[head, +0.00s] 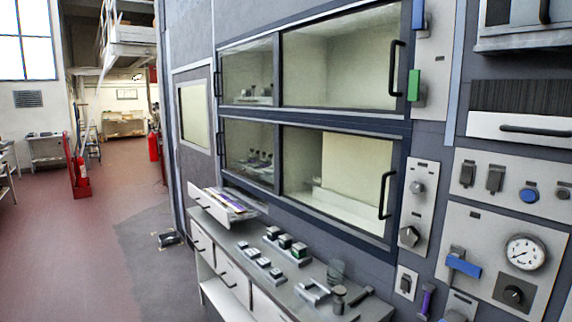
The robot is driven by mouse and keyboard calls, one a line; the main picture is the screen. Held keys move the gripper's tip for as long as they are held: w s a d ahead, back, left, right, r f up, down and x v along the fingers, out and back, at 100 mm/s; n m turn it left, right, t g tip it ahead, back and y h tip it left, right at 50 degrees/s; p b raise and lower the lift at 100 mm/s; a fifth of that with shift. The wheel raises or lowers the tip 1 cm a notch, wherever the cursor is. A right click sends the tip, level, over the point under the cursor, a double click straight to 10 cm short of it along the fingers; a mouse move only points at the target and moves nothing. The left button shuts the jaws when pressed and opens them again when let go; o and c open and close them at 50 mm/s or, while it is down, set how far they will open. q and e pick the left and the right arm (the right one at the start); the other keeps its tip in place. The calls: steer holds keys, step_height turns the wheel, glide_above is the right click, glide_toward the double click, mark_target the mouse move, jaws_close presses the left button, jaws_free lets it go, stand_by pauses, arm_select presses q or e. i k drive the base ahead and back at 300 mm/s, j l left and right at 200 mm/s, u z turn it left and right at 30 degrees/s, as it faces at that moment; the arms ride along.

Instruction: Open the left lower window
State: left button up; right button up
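The left lower window (248,152) is a glass pane in the lower row of a dark-framed wall unit, left of the wider right lower window (335,180). It appears closed. A dark upright handle (219,133) is at its left edge. Several small items show behind its glass. The right lower window has a black bar handle (386,195) at its right side. The upper row has a left upper window (248,75) and a right upper window (340,62). Neither of my grippers is in the head view.
A grey workbench (270,265) with drawers, small blocks, a glass and tools stands below the windows. An open tray (228,203) sticks out at its far end. A control panel (490,250) is at right.

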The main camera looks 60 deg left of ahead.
mark_target(276, 126)
steer(key=u, duration=2.15)
steer(key=i+j+u, duration=0.35)
steer(key=i, duration=0.2)
steer(key=i+j+u, duration=0.2)
steer(key=i+u, duration=0.15)
steer(key=i, duration=0.25)
steer(key=i+u, duration=0.3)
steer(key=i, duration=1.1)
steer(key=i+j, duration=0.15)
steer(key=i, duration=0.65)
steer(key=i+z, duration=0.35)
steer(key=i+j+z, duration=0.2)
steer(key=i+z, duration=0.15)
steer(key=i+j+z, duration=0.25)
steer(key=i+z, duration=0.15)
steer(key=i+j+z, duration=0.3)
steer(key=z, duration=0.15)
steer(key=i+j+z, duration=0.25)
steer(key=j+z, duration=0.2)
steer(key=j, duration=0.1)
